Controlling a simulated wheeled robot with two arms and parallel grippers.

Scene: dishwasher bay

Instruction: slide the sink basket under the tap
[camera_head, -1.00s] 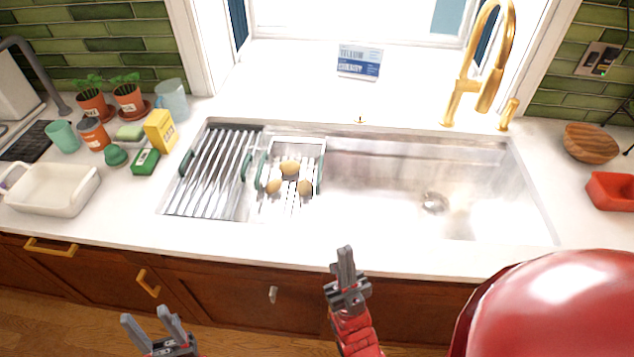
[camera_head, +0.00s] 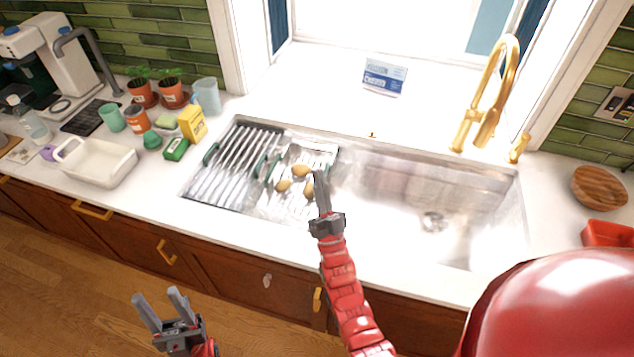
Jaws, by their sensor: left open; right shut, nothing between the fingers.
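The sink basket (camera_head: 268,208) is a wire-like tray with green handles, sitting over the left part of the steel sink (camera_head: 400,190), beside the ribbed drying rack (camera_head: 232,165). Several brown, potato-like items (camera_head: 301,171) lie in it. The gold tap (camera_head: 490,110) stands behind the sink's right half, to the right of the basket. My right gripper (camera_head: 321,180) is shut and empty. It overlaps the basket's right side in the picture, hiding part of it; I cannot tell whether they touch. My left gripper (camera_head: 162,303) is open and empty, low in front of the cabinets.
The sink's right half is empty, with a drain (camera_head: 432,221). On the left counter are a white dish (camera_head: 97,163), a yellow box (camera_head: 192,124), cups and potted plants. A wooden bowl (camera_head: 599,187) and red container (camera_head: 607,233) stand at right.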

